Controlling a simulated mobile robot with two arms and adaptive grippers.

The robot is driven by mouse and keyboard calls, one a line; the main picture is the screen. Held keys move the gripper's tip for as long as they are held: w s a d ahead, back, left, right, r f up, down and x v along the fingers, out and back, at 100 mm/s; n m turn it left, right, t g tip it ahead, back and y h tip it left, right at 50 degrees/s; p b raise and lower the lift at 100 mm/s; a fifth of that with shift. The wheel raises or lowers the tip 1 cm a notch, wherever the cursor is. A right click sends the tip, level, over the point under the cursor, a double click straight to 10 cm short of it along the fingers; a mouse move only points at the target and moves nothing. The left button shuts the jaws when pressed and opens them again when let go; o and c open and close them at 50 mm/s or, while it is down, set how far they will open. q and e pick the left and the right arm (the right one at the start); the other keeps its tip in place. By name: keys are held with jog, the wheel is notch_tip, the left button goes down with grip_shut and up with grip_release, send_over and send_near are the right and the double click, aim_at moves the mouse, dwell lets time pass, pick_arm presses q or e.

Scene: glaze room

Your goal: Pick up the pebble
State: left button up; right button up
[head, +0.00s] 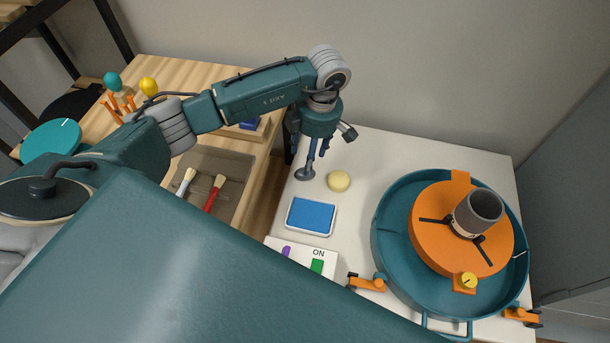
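The pebble seems to be the small dark grey rounded thing (305,174) on the white table, left of the round cream-yellow piece (338,181). My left gripper (315,160) points down over the table just above it. Its two slim fingers look apart, and the longer one overlaps the grey thing in the picture. Whether that finger touches it I cannot tell. Nothing shows held between the fingers. My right gripper is not in view.
A blue pad in a white tray (289,222) lies in front. A control box with an ON label (318,253) stands nearer. A teal basin (378,245) with an orange wheel (430,235) and grey cup (478,212) fills the right. Brushes lie in a grey-brown tray (236,165) at left.

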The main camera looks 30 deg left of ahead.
pick_arm(q)
notch_tip(320, 180, down, 2)
jog(key=shift+a, duration=0.1)
jog(key=f+b, duration=0.2)
jog(key=f, duration=0.1)
jog(key=f+b, duration=0.1)
jog(key=shift+s+a+f, duration=0.2)
jog(key=shift+s+f, duration=0.05)
jog(key=shift+f, duration=0.1)
jog(key=c, duration=1.1)
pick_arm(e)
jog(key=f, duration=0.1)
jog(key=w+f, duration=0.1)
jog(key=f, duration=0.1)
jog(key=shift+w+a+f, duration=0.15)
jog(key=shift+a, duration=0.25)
